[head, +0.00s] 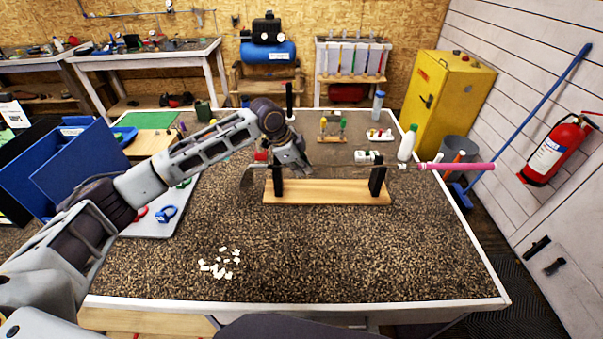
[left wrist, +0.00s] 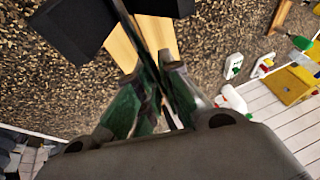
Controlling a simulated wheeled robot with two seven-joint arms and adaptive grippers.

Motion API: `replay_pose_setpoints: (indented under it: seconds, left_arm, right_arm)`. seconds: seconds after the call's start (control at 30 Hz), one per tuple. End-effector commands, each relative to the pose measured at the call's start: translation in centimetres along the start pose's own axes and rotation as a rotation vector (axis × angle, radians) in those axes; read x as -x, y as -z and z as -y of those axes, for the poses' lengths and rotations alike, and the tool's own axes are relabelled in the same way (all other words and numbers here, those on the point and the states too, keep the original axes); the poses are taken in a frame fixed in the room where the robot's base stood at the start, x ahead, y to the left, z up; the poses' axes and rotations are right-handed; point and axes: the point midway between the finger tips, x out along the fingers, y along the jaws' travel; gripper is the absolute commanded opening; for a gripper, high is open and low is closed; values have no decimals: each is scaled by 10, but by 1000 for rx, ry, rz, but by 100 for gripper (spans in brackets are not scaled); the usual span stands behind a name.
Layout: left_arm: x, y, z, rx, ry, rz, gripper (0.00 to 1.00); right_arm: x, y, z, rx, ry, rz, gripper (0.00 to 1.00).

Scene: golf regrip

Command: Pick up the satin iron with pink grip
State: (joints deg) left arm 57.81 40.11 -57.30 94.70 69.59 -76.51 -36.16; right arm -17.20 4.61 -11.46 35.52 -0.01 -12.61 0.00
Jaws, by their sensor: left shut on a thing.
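The iron with the pink grip (head: 460,166) lies across a wooden rack (head: 325,194) with two black uprights. Its grip end sticks out to the right past the rack, and its metal head (head: 246,178) hangs at the left end. My left gripper (head: 304,166) is at the shaft between the uprights, nearer the left one. In the left wrist view its fingers (left wrist: 155,95) are closed around the thin dark shaft, with the wooden board (left wrist: 122,46) below. The fingers partly hide the shaft. My right gripper is not in view.
A white bottle (head: 407,143) stands behind the rack near the grip. White tees (head: 220,265) lie scattered at the front left. A grey tray (head: 160,218) with small coloured items and a blue bin (head: 48,170) are at left. The table's front right is clear.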

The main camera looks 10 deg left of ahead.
Motion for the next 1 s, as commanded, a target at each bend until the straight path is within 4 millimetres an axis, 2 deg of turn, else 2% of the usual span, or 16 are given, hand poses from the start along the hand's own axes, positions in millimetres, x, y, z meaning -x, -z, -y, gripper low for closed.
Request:
replay_pose_setpoints:
  seconds: [0.33, 0.53, 0.67, 1.0]
  left_arm:
    - [1, 1, 0, -1, 1, -1, 0]
    - [9, 4, 3, -1, 2, -1, 0]
    - [21, 9, 6, -1, 3, -2, 0]
    - [65, 28, 16, -2, 3, -3, 0]
  right_arm:
    - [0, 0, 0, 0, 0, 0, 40]
    - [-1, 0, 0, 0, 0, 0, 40]
    - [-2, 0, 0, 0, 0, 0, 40]
    - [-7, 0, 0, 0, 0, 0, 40]
